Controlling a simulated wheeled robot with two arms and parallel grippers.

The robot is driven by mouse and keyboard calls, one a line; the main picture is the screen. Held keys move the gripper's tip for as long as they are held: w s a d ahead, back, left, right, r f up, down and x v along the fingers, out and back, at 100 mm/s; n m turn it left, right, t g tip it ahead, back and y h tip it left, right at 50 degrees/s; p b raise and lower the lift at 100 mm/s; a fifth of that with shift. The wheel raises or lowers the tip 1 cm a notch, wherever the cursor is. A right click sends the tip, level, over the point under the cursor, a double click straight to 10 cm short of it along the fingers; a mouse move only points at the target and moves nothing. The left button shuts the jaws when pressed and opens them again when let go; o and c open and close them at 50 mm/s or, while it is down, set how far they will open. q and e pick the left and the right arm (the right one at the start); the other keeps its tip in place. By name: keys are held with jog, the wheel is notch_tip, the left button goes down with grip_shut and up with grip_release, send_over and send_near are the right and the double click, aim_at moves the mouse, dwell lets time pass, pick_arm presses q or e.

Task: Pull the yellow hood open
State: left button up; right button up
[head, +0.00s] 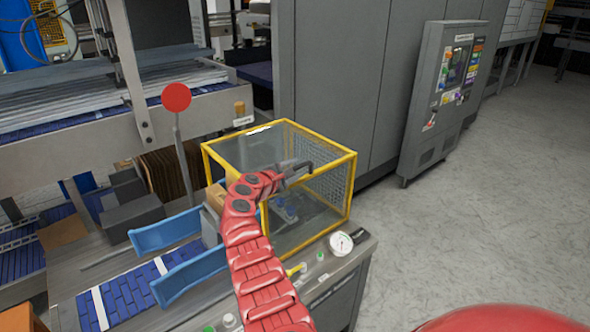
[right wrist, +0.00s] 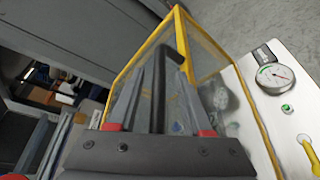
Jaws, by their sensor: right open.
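The yellow-framed clear hood (head: 242,151) sits closed over the machine bench. It also shows in the right wrist view (right wrist: 205,65). My right gripper (head: 293,168), on the red arm, is over the hood at the handle. Its two grey fingers are open, and in the right wrist view the black handle bar runs between them. Whether a finger touches the handle I cannot tell. The arm hides part of the hood's front. My left gripper is not in view.
A round gauge (head: 341,243) and small buttons sit on the bench in front of the hood. Blue guide rails (head: 166,232) and a blue conveyor (head: 133,298) lie to the left. A red disc on a post (head: 176,97) stands behind. Grey cabinets are at the back; the right floor is clear.

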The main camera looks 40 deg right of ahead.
jog(key=shift+w+d, duration=0.15)
jog(key=shift+d, duration=0.15)
grip_shut()
dwell(1.4)
